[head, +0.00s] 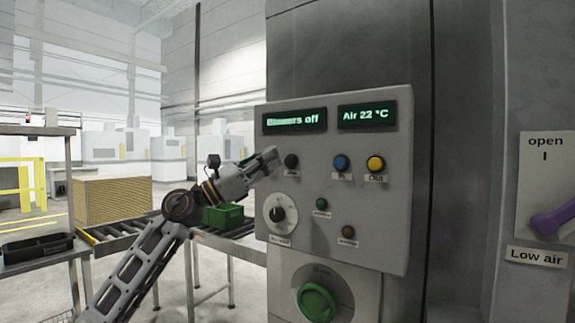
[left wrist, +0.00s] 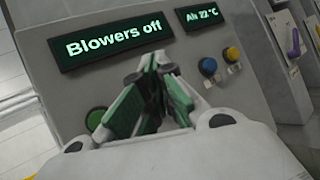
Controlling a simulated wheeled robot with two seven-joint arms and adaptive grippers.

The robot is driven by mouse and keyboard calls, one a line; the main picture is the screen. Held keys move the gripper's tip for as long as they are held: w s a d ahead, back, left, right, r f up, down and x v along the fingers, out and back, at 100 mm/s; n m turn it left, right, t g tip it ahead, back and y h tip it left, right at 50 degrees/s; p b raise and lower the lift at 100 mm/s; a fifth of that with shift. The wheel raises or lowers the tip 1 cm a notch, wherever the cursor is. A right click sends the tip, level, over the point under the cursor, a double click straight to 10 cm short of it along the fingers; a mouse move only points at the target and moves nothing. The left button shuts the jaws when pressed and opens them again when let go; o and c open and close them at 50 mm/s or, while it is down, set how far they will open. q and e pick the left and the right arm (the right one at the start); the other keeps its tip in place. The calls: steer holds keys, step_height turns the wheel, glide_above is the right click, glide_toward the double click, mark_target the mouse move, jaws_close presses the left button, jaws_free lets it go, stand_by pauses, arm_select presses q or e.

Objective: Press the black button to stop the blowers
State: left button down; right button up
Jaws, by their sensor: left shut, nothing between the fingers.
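The black button (head: 291,161) is on the upper left of the grey control panel (head: 390,230), with a small label below it. My left gripper (head: 271,157) is shut and empty, its tips just left of the button in the head view. I see a small gap between them there, but cannot tell the depth. In the left wrist view the shut fingers (left wrist: 152,75) point at the panel below the display and largely cover the button's area. The display (head: 295,118) reads "Blowers off". My right gripper is not in view.
Blue (head: 341,163) and yellow (head: 375,164) buttons sit right of the black one. A rotary dial (head: 277,214), green (head: 321,204) and brown (head: 348,232) buttons are below. A second display (head: 367,115) reads "Air 22 °C". A purple handle (head: 553,220) is at far right.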

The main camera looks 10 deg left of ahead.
arm_select(q)
steer(key=shift+s+a+b, duration=0.2)
steer(key=shift+s, duration=0.45)
steer(key=shift+s+a+b, duration=0.15)
steer(key=shift+s+a, duration=0.05)
steer(key=shift+s, duration=0.4)
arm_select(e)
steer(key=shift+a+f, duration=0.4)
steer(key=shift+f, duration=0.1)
